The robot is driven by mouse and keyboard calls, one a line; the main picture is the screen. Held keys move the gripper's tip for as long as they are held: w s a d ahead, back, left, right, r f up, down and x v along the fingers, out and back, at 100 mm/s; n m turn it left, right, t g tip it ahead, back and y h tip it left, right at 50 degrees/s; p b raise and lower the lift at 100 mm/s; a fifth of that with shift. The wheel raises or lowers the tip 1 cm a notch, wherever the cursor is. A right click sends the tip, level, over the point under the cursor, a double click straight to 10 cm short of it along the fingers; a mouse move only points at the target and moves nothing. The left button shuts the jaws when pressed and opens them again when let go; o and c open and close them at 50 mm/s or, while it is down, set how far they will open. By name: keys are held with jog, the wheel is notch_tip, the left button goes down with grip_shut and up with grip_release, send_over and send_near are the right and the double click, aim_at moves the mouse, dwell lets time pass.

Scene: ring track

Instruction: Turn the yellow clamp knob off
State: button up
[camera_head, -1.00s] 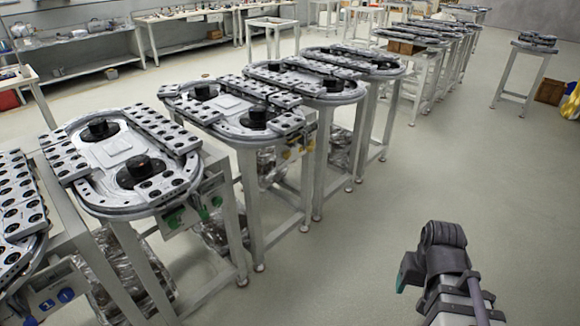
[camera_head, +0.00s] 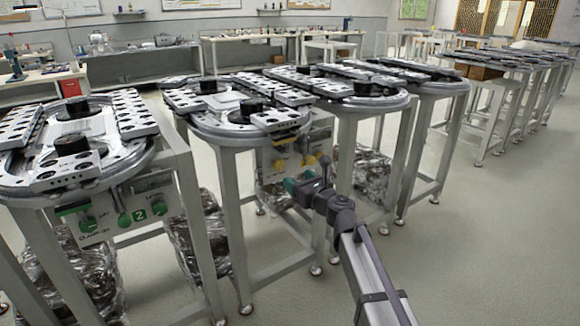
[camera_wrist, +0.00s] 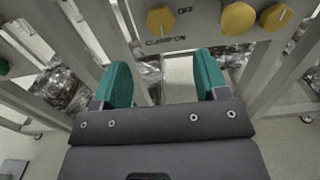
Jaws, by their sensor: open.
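The yellow clamp knob (camera_wrist: 160,19) is at the top of the wrist view, on a pale panel with "OFF" at its upper right and "CLAMP ON" below it. I cannot clearly tell which label it points to. In the head view, the yellow knob (camera_head: 279,165) is on the panel under the second ring-track table. My gripper (camera_wrist: 163,78) has two teal fingers spread apart with nothing between them. The knob lies beyond the fingertips, above the gap in the picture, and looks untouched. In the head view, my gripper (camera_head: 304,184) is in front of that panel, just below the knobs.
Two more yellow knobs (camera_wrist: 238,18) (camera_wrist: 276,17) sit to the right on the same panel. A panel with green knobs (camera_head: 124,219) hangs under the nearer table at left. Table legs (camera_head: 246,235) and wrapped bundles stand below. The floor at right is open.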

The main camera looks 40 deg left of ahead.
aim_at(281, 166)
jog(key=x, duration=1)
jog(key=shift+w+a+f, duration=0.1)
jog(key=shift+w+a, duration=0.1)
jog(key=shift+a, duration=0.15)
jog(key=shift+c, duration=0.3)
jog(key=c, duration=0.9)
jog(key=shift+o, duration=0.2)
